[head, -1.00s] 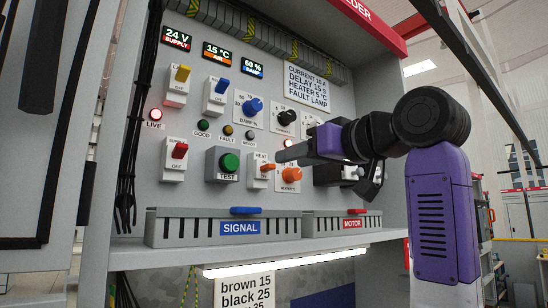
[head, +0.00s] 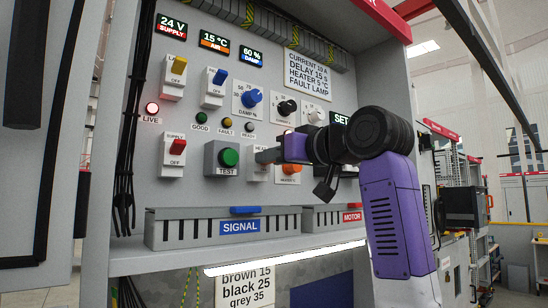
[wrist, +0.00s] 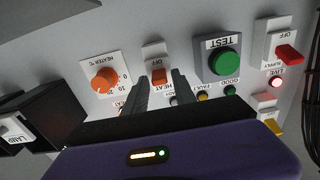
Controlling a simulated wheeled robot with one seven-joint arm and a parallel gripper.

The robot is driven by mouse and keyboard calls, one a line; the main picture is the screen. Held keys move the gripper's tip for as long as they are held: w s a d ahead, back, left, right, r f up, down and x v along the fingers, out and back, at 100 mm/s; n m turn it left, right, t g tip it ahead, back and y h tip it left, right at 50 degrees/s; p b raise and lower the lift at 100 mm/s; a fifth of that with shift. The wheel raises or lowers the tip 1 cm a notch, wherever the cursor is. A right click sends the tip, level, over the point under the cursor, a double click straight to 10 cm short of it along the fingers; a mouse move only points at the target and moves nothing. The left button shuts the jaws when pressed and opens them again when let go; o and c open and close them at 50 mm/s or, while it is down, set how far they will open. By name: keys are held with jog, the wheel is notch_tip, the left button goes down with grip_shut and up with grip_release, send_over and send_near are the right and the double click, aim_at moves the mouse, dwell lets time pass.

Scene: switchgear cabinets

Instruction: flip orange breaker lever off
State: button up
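The orange breaker lever (wrist: 158,77) sits on a white plate (wrist: 155,55) marked OFF and HEAT. The wrist view is upside down; the lever lies toward the HEAT end, away from the OFF mark. In the head view the lever is hidden behind my gripper (head: 266,156), and only part of its plate (head: 257,173) shows. My gripper (wrist: 161,82) is open in the wrist view, its two dark fingers apart on either side of the lever. I cannot tell whether a finger touches it.
The orange heater knob (wrist: 104,79) is beside the breaker, and the green TEST button (head: 229,158) is on its other side. A red supply breaker (head: 175,152) is further left. The SIGNAL duct (head: 222,228) and MOTOR duct (head: 332,217) run below.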

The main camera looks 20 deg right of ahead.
grip_shut()
jog(key=f+t+b, duration=0.1)
jog(key=b, duration=0.3)
jog(key=shift+f+t+y, duration=0.2)
jog(key=shift+t+y, duration=0.1)
jog(key=shift+t, duration=0.1)
jog(key=shift+r+t+b, duration=0.15)
jog(key=shift+t+b, duration=0.15)
jog(key=shift+t, duration=0.2)
jog(key=shift+o, duration=1.7)
grip_release()
